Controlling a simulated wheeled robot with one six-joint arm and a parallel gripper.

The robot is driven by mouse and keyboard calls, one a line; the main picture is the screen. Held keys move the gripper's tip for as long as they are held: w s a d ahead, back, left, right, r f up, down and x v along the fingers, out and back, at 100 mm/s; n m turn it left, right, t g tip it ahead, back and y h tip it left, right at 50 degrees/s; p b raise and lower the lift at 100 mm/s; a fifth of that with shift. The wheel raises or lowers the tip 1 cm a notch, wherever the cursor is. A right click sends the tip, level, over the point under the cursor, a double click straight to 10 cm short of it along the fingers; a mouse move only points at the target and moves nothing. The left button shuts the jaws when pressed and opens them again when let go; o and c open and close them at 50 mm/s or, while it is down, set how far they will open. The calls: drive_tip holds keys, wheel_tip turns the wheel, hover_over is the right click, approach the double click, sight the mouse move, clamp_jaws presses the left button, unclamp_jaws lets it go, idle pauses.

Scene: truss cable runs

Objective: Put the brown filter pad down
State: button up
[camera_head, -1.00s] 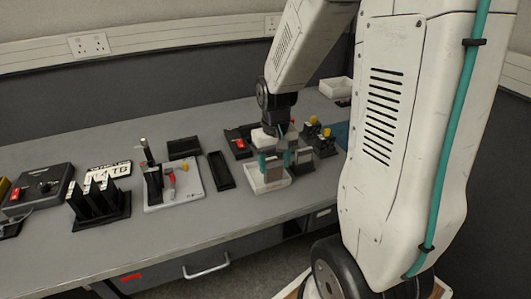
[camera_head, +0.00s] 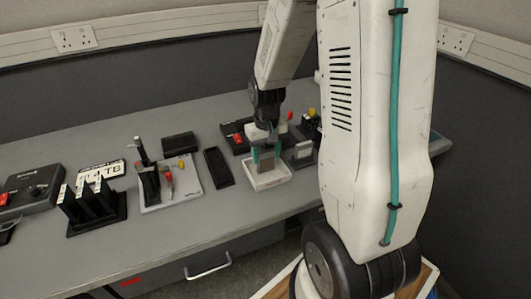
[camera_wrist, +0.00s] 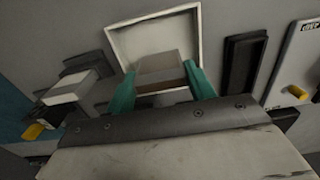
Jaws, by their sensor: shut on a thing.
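My gripper (camera_head: 266,157) is shut on a grey-brown block, the filter pad (camera_wrist: 162,72). In the wrist view the pad sits between my two teal fingers (camera_wrist: 162,84), with a darker brown side facing the camera. A white open tray (camera_head: 272,181) lies under my gripper; its rim (camera_wrist: 112,44) shows around the pad in the wrist view. The pad is over the tray's near part. I cannot tell whether it touches the tray floor. In the head view the pad is largely hidden by the fingers.
A long black tray (camera_head: 218,168) lies left of the white tray, and a light board (camera_head: 178,189) with upright black parts stands further left. A grey block on a dark base (camera_head: 301,154) is close on the right. The bench front edge is clear.

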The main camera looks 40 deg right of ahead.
sight(266, 152)
drive_tip(key=shift+f, duration=0.15)
drive_tip(key=shift+f, duration=0.15)
drive_tip(key=o, duration=1)
drive_tip(key=shift+a, duration=0.1)
wheel_tip(266, 152, up, 12)
drive_tip(key=s+a+r+n, duration=0.1)
drive_tip(key=s+a+r, duration=0.2)
drive_tip(key=s+a, duration=0.2)
drive_tip(key=s+a+r+n, duration=0.1)
drive_tip(key=s+a+r, duration=0.2)
drive_tip(key=s, duration=0.5)
drive_tip(key=s+a+r+n+t, duration=0.1)
drive_tip(key=s+a+r, duration=0.2)
drive_tip(key=s+a, duration=0.3)
drive_tip(key=shift+s+a+r, duration=0.3)
drive_tip(key=shift+r, duration=0.1)
